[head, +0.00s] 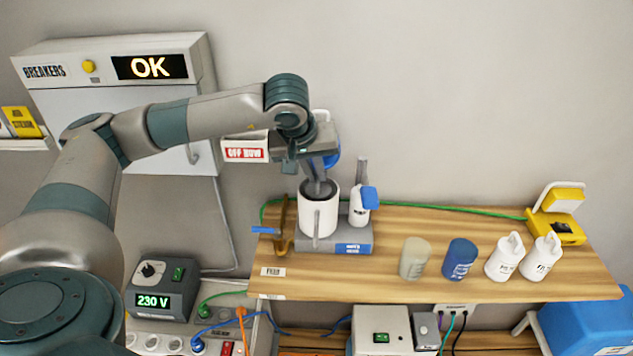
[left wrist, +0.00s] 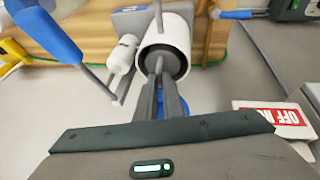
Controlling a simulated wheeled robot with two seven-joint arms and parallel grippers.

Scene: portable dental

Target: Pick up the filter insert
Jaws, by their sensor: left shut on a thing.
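A white cylindrical housing (head: 318,212) stands upright on a grey and blue base on the wooden shelf. It also shows in the left wrist view (left wrist: 183,30), with a dark round opening facing my gripper. My left gripper (head: 318,188) points down into this opening from above. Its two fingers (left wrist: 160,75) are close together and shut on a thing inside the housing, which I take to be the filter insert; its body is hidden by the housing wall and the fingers. My right gripper is in neither view.
A white bottle with a blue trigger (head: 358,206) stands close right of the housing. A beige cylinder (head: 414,258), a blue cylinder (head: 460,260) and two white bottles (head: 505,257) line the shelf (head: 400,222). A brown bracket (head: 283,228) is close left.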

